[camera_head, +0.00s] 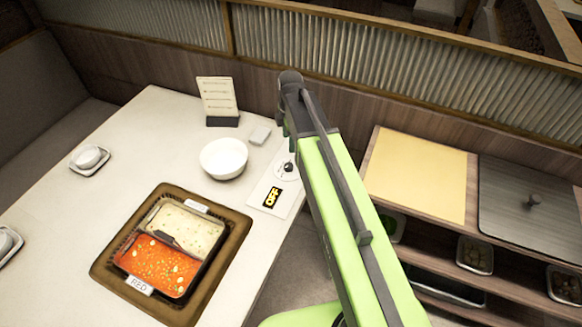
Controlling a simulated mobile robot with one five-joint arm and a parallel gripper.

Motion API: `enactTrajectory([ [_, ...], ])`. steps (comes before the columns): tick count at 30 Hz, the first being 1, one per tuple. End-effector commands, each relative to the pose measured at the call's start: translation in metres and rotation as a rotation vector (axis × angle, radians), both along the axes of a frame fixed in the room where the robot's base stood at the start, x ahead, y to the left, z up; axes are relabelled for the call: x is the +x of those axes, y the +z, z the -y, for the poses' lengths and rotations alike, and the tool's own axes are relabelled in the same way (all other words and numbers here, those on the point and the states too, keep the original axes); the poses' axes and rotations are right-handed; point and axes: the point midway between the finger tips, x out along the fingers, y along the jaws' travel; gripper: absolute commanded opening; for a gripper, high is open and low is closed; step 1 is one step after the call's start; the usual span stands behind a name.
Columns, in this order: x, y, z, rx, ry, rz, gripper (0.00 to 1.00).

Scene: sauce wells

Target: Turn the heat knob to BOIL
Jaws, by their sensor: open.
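The heat knob (288,167) is a small dark knob on a round white dial at the table's right edge, close beside my arm. A black label with yellow letters reading OFF (271,197) lies just below it on a pale panel (285,208).
A square pot (168,243) with a pale half and a red half is set into the table (60,215). A shelf unit (472,172) stands to the right.

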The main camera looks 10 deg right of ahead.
Motion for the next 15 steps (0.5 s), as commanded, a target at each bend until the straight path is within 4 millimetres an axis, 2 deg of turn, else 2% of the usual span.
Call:
enactTrajectory([
  [1, 0.001, -0.021, 0.0, 0.0, 0.0, 0.0, 0.55],
  [15, 0.006, -0.121, -0.001, 0.0, 0.0, 0.0, 0.55],
])
